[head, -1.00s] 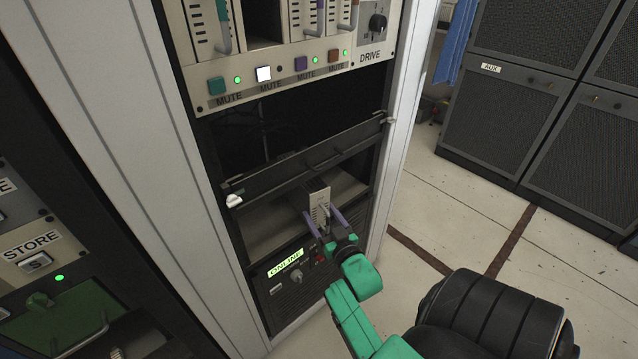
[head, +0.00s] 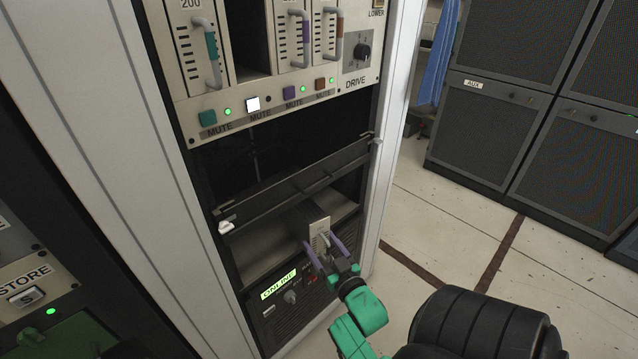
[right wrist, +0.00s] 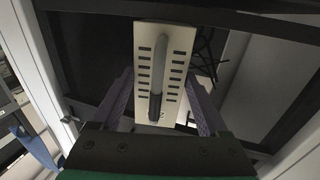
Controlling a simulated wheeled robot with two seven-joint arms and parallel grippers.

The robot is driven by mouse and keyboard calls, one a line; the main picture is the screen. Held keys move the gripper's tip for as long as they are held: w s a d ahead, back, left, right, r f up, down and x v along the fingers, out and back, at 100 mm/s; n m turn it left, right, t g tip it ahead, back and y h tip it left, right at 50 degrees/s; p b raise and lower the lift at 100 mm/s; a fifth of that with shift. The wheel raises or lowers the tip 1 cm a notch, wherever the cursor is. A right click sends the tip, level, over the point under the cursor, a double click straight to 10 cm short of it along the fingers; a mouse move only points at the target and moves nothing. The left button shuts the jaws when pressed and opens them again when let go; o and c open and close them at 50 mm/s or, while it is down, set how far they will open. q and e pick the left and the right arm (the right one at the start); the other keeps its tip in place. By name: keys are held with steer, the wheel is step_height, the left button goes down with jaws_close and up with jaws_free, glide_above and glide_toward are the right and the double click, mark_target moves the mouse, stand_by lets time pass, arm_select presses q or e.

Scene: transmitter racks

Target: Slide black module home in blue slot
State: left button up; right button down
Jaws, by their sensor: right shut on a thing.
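My right gripper (head: 322,246) has purple fingers and is shut on a module (head: 319,229) with a beige front plate. In the right wrist view the module (right wrist: 178,42) has vent slots and a grey handle with a black sleeve (right wrist: 155,106); the right gripper's fingers (right wrist: 160,88) are on both sides. The module is at the open shelf bay, below a tilted black bar. Whether it rests on the shelf (head: 262,232) I cannot tell. An empty slot (head: 247,38) is in the upper row, between teal-handled and purple-handled modules. No blue marking shows there. My left gripper is not in view.
Mute buttons, including a white one (head: 253,104), line the panel under the upper row. A black bar with a handle (head: 300,182) crosses the rack above the held module. Open floor (head: 450,220) lies to the right, before dark cabinets (head: 480,125).

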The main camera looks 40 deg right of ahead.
mark_target(305, 221)
steer(key=shift+s+f, duration=0.15)
steer(key=shift+s, duration=0.1)
jaws_free()
step_height(305, 221, up, 10)
steer(key=shift+r, duration=0.1)
